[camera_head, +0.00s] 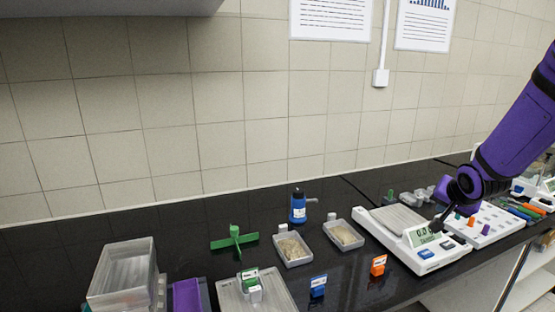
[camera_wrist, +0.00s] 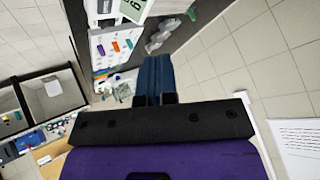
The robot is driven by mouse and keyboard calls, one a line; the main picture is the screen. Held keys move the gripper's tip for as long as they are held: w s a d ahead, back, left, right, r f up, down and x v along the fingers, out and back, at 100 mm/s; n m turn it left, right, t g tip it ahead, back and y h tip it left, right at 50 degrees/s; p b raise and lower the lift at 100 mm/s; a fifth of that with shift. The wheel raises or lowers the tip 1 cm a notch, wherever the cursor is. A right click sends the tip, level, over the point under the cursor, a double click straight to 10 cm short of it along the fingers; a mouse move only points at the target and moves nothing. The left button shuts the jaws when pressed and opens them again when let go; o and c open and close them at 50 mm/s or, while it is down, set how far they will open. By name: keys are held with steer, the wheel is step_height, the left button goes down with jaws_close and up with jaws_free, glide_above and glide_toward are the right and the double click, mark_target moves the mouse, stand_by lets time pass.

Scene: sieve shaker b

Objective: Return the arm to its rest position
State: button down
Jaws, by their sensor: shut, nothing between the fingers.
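My purple arm (camera_head: 520,125) reaches in from the right in the head view. My gripper (camera_head: 437,223) points down and left in front of the display of a white balance (camera_head: 405,238); I cannot tell whether it touches it. In the wrist view, the blue fingers of my gripper (camera_wrist: 155,62) are together with nothing between them. A piece of the balance's display also shows at the top of the wrist view (camera_wrist: 132,8).
The black bench (camera_head: 345,285) holds two trays of grainy material (camera_head: 293,249), a blue bottle (camera_head: 298,207), a green cross-shaped piece (camera_head: 235,241), clear stacked boxes (camera_head: 124,272) and an orange block (camera_head: 378,265). A tiled wall (camera_head: 230,110) stands behind. A white panel with coloured pegs (camera_head: 490,222) lies right.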

steer(key=s+a+r+n+g, duration=0.1)
steer(key=s+a+r, duration=0.3)
steer(key=s, duration=0.6)
steer(key=s+a+r+n+g+y, duration=0.1)
steer(key=s+a+r+n, duration=0.3)
steer(key=s, duration=0.6)
steer(key=s+a+r+n+g, duration=0.1)
steer(key=s+a+r+n, duration=0.2)
steer(key=s+a+r, duration=0.2)
steer(key=s+r, duration=0.2)
steer(key=s, duration=0.2)
steer(key=shift+s+r+y, duration=0.25)
steer(key=shift+s+y, duration=0.15)
stand_by(1.9)
